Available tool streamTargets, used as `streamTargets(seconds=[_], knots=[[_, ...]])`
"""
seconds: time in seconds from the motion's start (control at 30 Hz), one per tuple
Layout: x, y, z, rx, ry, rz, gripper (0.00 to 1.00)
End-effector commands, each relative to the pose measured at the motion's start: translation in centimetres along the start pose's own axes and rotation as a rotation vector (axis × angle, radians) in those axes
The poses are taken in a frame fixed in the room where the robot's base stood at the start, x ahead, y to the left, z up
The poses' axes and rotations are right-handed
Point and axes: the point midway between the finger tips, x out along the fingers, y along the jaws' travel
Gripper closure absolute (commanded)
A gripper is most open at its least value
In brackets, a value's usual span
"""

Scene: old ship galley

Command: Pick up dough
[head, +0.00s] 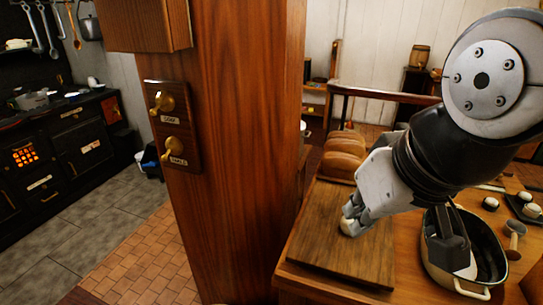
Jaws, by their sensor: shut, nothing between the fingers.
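My gripper (350,216) reaches down from the right over a wooden board (335,255) on the counter. Its grey fingers are shut, with nothing held between them. A small pale rounded shape (348,229) shows at the fingertips, low over the board. I cannot tell whether it is dough or part of a fingertip. No other clear piece of dough shows; the gripper and arm hide part of the board. A brown, ridged loaf-like thing (343,152) lies behind the board, apart from the fingers.
A cream-rimmed oval pan (497,262) stands right of the board, partly behind my arm. Small pots and cups (525,208) stand at the right edge. A thick wooden post (232,150) rises left of the counter. A black stove (80,145) stands far left, with open floor before it.

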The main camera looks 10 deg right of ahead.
Motion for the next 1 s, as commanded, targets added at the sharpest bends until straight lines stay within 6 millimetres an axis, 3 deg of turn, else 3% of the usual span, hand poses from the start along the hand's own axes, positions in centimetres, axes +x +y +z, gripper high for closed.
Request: streamTargets(seconds=[0.17, 0.37, 0.53, 0.77, 1.0], knots=[[0.0, 0.0, 0.0, 0.000, 0.000, 0.000, 1.00], [0.7, 0.4, -0.7, -0.050, -0.015, 0.015, 0.57], [3.4, 2.0, -3.1, -0.254, -0.075, 0.064, 0.20], [8.5, 5.0, -6.8, -0.624, -0.195, 0.115, 0.20], [14.8, 8.2, -10.0, -1.018, -0.335, 0.113, 0.20]])
